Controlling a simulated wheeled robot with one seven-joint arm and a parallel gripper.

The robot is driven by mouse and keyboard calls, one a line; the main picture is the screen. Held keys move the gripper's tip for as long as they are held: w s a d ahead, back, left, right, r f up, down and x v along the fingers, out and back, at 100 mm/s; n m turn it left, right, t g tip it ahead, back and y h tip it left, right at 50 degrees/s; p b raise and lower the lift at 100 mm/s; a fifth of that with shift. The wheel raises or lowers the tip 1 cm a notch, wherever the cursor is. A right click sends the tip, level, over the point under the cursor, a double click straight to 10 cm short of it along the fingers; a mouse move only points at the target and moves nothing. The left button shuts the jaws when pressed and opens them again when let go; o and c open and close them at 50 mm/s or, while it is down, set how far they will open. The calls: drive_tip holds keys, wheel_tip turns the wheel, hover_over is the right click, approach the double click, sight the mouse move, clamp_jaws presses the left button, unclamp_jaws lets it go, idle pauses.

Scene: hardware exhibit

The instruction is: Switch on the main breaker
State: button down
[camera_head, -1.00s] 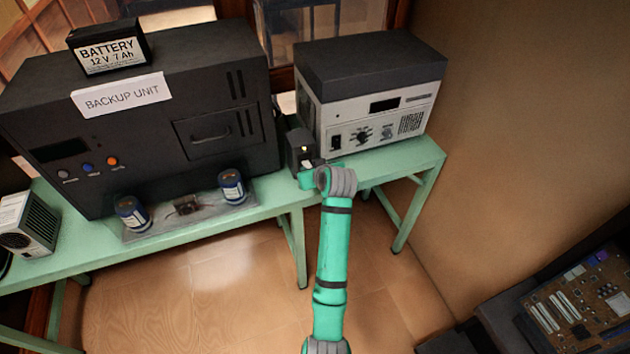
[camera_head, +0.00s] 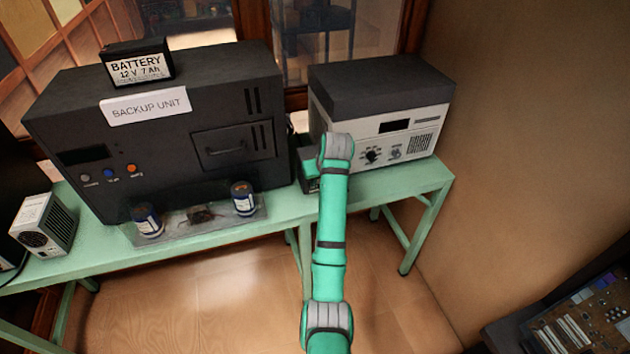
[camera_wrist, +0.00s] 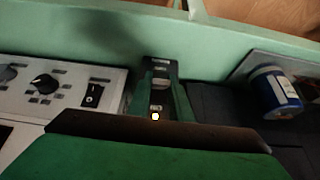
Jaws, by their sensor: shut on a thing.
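The main breaker (camera_wrist: 159,74) is a narrow dark unit with a small glowing yellow-white spot, seen between my fingers in the wrist view. My gripper (camera_wrist: 160,98) is over it, with its two green fingers closed in on a small part at the breaker's front. I cannot make out the exact shape of the gripped part or the lever position. In the head view, my arm's wrist hides most of the breaker, in the gap between the black backup unit (camera_head: 160,165) and the white-grey instrument (camera_head: 415,118).
The white-grey instrument has a knob and a black rocker switch (camera_wrist: 95,95) close beside my gripper. Blue cans (camera_head: 243,198) stand on a plate before the backup unit. A battery (camera_head: 137,65) sits on top of it. The green table (camera_head: 270,213) has clear front space.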

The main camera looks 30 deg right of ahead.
drive_tip(key=shift+r, duration=0.2)
drive_tip(key=c, duration=1.6)
unclamp_jaws()
drive_tip(key=shift+f, duration=0.1)
drive_tip(key=v, duration=1)
drive_tip(key=shift+s+r, duration=0.2)
drive_tip(key=shift+r, duration=0.15)
drive_tip(key=shift+a, duration=0.2)
